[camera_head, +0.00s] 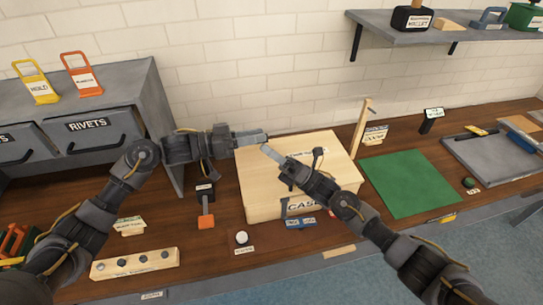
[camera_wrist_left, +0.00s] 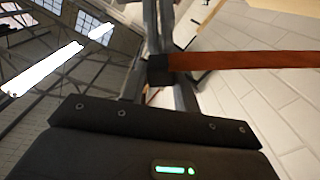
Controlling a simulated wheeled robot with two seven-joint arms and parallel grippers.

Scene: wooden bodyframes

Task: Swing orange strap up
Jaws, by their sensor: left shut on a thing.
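The orange strap (camera_wrist_left: 240,61) shows in the left wrist view as a flat orange-brown band running to the right edge. Its near end meets a small black block (camera_wrist_left: 159,70) at the fingers of my left gripper, which is shut on it. In the head view my left gripper (camera_head: 266,135) reaches right, over the back left of the pale wooden case (camera_head: 325,150). The strap cannot be made out clearly there. My right gripper (camera_head: 265,149) is over the same case, with its tip close to the left one. Its fingers are too small to judge.
A black fixture with an orange end (camera_head: 206,222) stands left of the case. A green mat (camera_head: 410,183) and grey tray (camera_head: 490,155) lie right. A wooden post (camera_head: 360,128) stands behind. A grey rivets cabinet (camera_head: 95,125) is at left. A shelf (camera_head: 450,32) overhangs the back right.

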